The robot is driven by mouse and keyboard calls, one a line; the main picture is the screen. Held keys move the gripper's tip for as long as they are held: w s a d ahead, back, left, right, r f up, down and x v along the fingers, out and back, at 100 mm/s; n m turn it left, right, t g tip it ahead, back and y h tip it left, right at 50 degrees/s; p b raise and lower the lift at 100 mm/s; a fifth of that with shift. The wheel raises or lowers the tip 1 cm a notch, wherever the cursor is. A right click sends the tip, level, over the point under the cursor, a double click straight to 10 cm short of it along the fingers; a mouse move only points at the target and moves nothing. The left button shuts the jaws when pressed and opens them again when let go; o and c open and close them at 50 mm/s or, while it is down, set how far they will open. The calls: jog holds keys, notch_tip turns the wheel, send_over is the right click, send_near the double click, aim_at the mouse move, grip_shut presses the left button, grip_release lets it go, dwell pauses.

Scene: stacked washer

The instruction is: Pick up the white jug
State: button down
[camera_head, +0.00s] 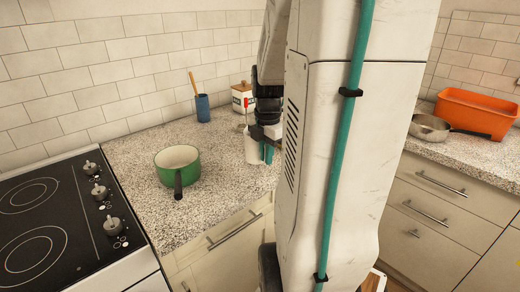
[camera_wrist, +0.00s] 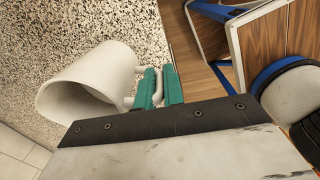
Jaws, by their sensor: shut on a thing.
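The white jug (camera_wrist: 100,75) shows in the wrist view, with its open mouth toward the lower left and its handle toward my gripper (camera_wrist: 158,88). The green fingers are shut on the jug's handle. In the head view, the jug (camera_head: 252,150) is at the counter near its right part, partly hidden by my gripper (camera_head: 267,148) and arm. I cannot tell whether its base touches the counter.
A green pot (camera_head: 178,160) stands left of the jug on the speckled counter (camera_head: 140,160). A blue cup (camera_head: 202,108) with a wooden-handled tool and a white canister (camera_head: 236,98) are behind. The stove (camera_head: 50,230) is at left. An orange bin (camera_head: 475,112) and steel pan (camera_head: 428,127) are at right.

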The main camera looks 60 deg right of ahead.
jog(key=s+a, duration=0.4)
jog(key=s, duration=0.4)
jog(key=shift+s+r, duration=0.35)
jog(key=shift+r, duration=0.1)
dwell(1.2)
